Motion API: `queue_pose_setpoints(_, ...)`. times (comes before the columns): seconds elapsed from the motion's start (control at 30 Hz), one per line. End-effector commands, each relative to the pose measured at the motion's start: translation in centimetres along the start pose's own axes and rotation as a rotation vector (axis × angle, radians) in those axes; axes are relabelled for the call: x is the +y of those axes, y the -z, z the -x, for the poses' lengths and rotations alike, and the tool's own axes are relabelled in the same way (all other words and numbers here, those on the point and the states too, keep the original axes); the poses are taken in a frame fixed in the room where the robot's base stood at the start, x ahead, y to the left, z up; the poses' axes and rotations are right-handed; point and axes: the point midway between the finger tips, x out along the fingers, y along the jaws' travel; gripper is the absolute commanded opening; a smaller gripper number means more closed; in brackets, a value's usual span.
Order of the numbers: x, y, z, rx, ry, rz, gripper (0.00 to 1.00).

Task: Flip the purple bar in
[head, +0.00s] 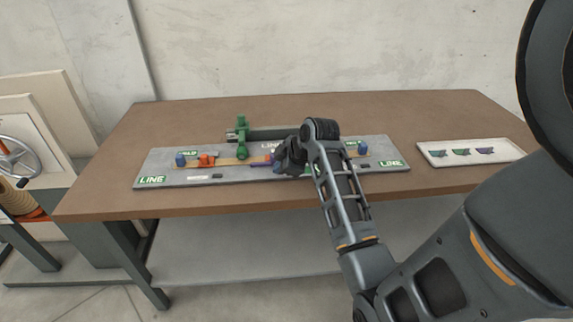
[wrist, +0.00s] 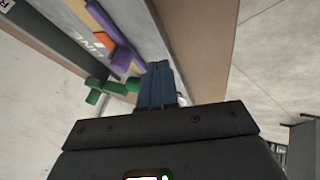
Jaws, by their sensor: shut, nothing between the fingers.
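The purple bar (head: 262,163) lies on the grey board marked LINE (head: 215,178), near the board's middle and just left of my gripper. In the wrist view a long purple piece (wrist: 103,22) runs up to a wider purple part (wrist: 123,59). My gripper (wrist: 158,68) is shut and empty, its fingers together beside the wider purple part. I cannot tell whether they touch it. In the head view my arm's end hides part of the board and the bar's right end.
A green stand (head: 241,137) with a long dark green roller (head: 280,133) stands behind. An orange piece (head: 206,160) and blue block (head: 180,160) sit left on the board. A white tray (head: 430,160) with small coloured parts is at right. The front table edge is clear.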

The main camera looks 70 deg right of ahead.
Motion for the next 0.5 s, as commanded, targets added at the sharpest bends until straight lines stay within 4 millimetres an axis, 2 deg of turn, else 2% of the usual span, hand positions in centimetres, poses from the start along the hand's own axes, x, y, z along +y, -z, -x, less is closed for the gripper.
queue_pose_setpoints(0.5,0.1,-0.1,8.3,0.0,-0.006,-0.002,0.0)
